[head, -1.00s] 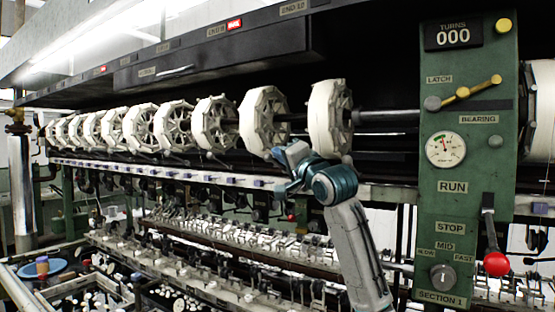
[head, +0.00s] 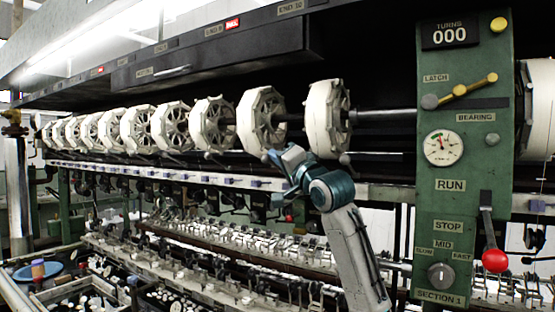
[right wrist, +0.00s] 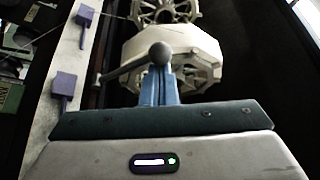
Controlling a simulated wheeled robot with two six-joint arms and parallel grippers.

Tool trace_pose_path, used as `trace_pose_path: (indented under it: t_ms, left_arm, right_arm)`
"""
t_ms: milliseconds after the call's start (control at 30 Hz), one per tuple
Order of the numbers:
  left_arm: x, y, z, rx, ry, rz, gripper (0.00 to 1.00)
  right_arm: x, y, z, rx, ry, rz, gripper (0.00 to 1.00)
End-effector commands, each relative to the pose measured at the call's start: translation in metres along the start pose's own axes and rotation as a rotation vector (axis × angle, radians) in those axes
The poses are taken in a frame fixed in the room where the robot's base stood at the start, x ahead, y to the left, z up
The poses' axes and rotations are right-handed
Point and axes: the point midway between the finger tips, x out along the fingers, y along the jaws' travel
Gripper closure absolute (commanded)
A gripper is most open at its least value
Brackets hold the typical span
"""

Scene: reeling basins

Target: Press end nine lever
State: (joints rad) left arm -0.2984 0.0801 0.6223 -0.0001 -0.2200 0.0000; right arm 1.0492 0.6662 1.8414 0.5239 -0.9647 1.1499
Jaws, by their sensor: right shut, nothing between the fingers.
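A grey lever with a round ball knob (right wrist: 160,54) shows in the right wrist view, its rod running left to the pale rail. My right gripper (right wrist: 159,88) is shut and empty, its blue fingertips right at the knob; I cannot tell whether they touch. In the head view, my right gripper (head: 273,155) is under a white reel (head: 262,118), the second from the green panel. A similar lever knob (head: 345,158) shows under the nearest reel (head: 328,118). The end labels on the upper beam, such as one label (head: 213,30), are blurred. My left gripper is out of view.
The green control panel (head: 455,205) with a red-knobbed lever (head: 495,260) stands to the right. The row of reels runs away left under a black drawer (head: 200,62). A pale rail (head: 190,177) with purple blocks runs below the reels.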

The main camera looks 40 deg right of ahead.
Motion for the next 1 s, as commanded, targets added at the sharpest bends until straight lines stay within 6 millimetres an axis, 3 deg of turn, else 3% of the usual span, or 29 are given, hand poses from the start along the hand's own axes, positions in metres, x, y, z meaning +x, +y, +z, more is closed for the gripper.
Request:
trace_pose_path:
  t_ms: [533,1000]
  left_arm:
    - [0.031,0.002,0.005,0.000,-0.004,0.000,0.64]
    - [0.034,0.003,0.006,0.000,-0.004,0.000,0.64]
  right_arm:
    - [-0.013,0.019,0.024,-0.269,-0.001,-0.145,1.00]
    - [-0.013,0.022,0.027,-0.261,-0.001,-0.143,1.00]
